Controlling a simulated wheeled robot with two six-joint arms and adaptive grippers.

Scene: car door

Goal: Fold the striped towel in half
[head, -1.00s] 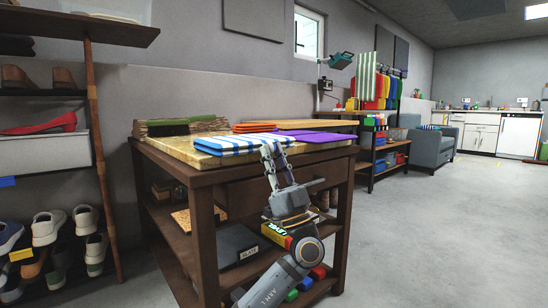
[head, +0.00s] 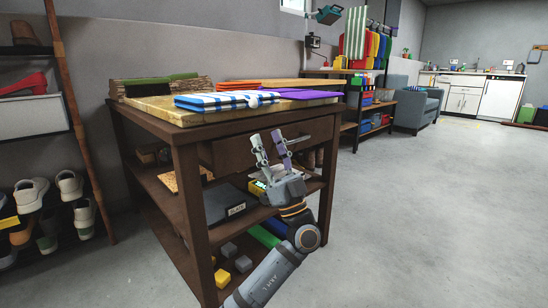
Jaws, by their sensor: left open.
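The blue-and-white striped towel (head: 212,102) lies near the front edge of the wooden table top, in several layers or a thick stack. I cannot tell how its layers lie. A small white piece shows at its right end, beside the purple cloth. My left gripper (head: 266,140) is below and in front of the table top, in front of the drawer. Its two fingers are apart, empty and clear of the towel. My right gripper is not in view.
The towel lies on the wooden table (head: 150,104), beside a purple cloth (head: 305,94). Behind are orange cloths (head: 238,85) and a green item (head: 165,78) on a woven stack. A shoe rack (head: 70,120) stands left. Open floor (head: 430,220) lies right.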

